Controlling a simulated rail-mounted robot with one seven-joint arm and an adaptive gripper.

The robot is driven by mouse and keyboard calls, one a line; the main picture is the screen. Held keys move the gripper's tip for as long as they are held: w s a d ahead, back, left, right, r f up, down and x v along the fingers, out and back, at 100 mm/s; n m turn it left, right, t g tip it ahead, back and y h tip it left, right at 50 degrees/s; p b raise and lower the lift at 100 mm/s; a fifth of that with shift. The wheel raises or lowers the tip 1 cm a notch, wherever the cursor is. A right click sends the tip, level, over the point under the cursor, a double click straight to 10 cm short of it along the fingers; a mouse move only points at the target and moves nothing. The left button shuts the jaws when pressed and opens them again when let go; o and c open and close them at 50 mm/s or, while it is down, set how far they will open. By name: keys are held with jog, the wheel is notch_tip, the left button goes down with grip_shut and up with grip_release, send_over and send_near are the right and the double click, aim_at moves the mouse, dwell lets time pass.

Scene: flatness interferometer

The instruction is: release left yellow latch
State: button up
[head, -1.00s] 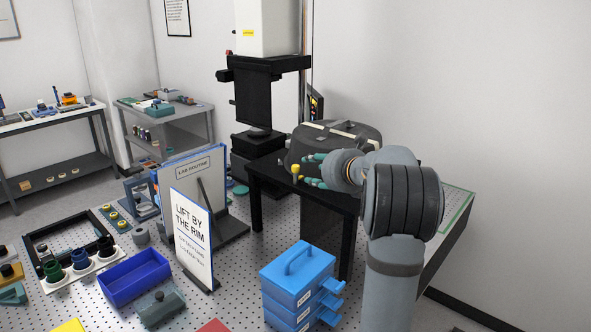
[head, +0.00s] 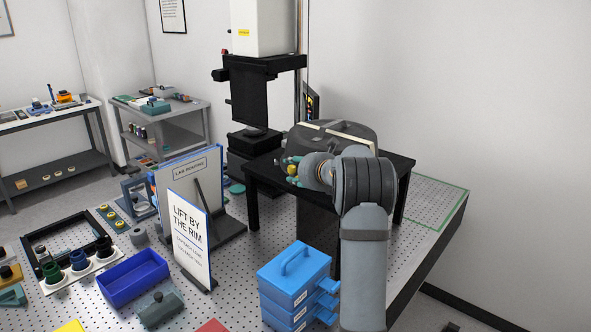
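A dark grey case (head: 352,132) with a pale band along its top stands on a black table. A small yellow piece (head: 291,169), which looks like the left latch, shows at the case's front left. My gripper (head: 291,170) points left, with its teal fingertips above and below the yellow piece in the picture. The fingers look spread, with gaps to the yellow piece; whether they touch it is too small to tell. My wrist and forearm hide much of the case's front, and no second latch shows.
The black table (head: 398,163) stands on a perforated bench. A blue drawer box (head: 296,270) is below my arm. A "LIFT BY THE RIM" sign (head: 190,235) and a lab routine board stand to the left. A tall instrument (head: 255,100) rises behind the case. The bench's right end (head: 430,200) is clear.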

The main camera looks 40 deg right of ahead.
jog(key=shift+c, duration=0.8)
jog(key=shift+r, duration=0.1)
jog(key=c, duration=0.7)
grip_shut()
